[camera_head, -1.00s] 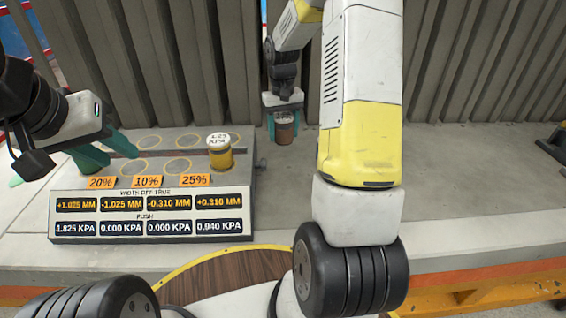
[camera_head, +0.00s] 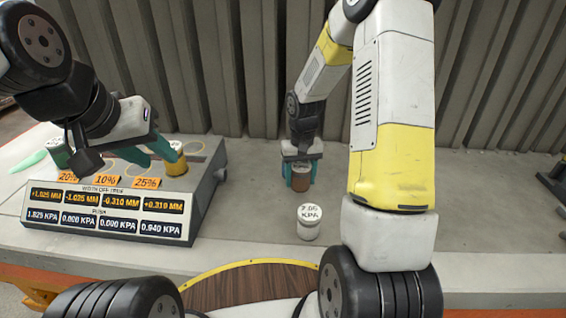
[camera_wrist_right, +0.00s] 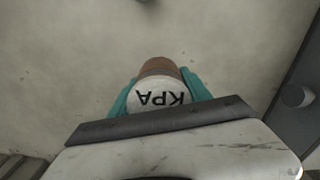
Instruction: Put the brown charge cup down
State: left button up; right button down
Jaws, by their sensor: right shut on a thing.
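My right gripper (camera_head: 301,176) is shut on the brown charge cup (camera_head: 301,184) with its teal fingers on either side. The cup is upright over the grey slab (camera_head: 400,185), near the ribbed wall; I cannot tell whether its base touches. In the right wrist view the cup's brown side (camera_wrist_right: 159,68) and white lid marked KPA (camera_wrist_right: 160,97) show between the fingers. My left gripper (camera_head: 112,150) is over the panel stand (camera_head: 200,205), its teal fingers apart.
A yellow cup (camera_head: 178,163) on the stand is partly behind my left finger.

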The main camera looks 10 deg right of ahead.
send_over(329, 177)
jog(key=shift+f, duration=2.45)
jog(key=shift+f, duration=0.1)
jog(key=shift+c, duration=2.4)
grip_release()
